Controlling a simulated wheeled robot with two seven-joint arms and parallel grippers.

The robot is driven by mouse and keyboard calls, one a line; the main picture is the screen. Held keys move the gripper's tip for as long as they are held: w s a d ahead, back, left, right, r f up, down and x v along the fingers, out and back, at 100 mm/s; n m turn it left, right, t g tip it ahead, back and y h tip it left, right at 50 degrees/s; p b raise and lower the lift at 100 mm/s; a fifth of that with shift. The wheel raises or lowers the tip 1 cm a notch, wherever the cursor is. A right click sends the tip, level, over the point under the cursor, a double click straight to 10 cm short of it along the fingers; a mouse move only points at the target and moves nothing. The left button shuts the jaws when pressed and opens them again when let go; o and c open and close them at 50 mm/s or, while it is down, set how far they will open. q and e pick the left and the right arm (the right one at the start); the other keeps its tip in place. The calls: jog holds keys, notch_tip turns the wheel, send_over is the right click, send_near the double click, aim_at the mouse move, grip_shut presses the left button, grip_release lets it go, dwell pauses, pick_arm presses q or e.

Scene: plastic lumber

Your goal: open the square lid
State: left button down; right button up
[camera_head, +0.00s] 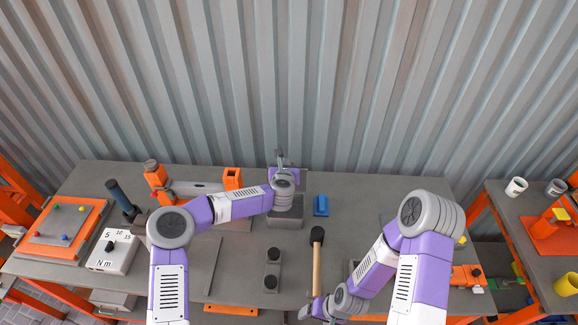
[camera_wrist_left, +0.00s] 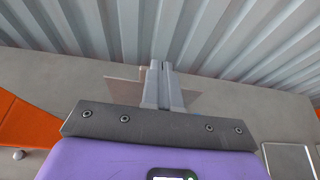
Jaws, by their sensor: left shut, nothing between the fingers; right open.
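A grey box (camera_head: 287,222) stands at the middle of the table, partly covered by my left wrist. I cannot tell for certain which surface is the square lid. A thin brownish plate (camera_wrist_left: 124,92) shows behind the fingers in the left wrist view, and I cannot tell whether it is the lid. My left gripper (camera_head: 280,156) is shut and empty beyond the box, near the table's back edge; its closed fingers show in the left wrist view (camera_wrist_left: 161,85). My right gripper (camera_head: 318,310) is open at the front edge, near the mallet's handle end.
A blue block (camera_head: 321,206) lies right of the box, and a black-headed mallet (camera_head: 317,260) lies in front of it. An orange holder (camera_head: 233,178) is to the left. A white torque box (camera_head: 112,251) stands at far left. The corrugated wall (camera_head: 300,80) rises close behind the table.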

pick_arm(q)
jog(key=shift+s, duration=0.1)
jog(key=b+v, duration=0.1)
jog(key=v, duration=0.6)
jog(key=shift+s+r, duration=0.15)
jog(key=shift+s, duration=0.05)
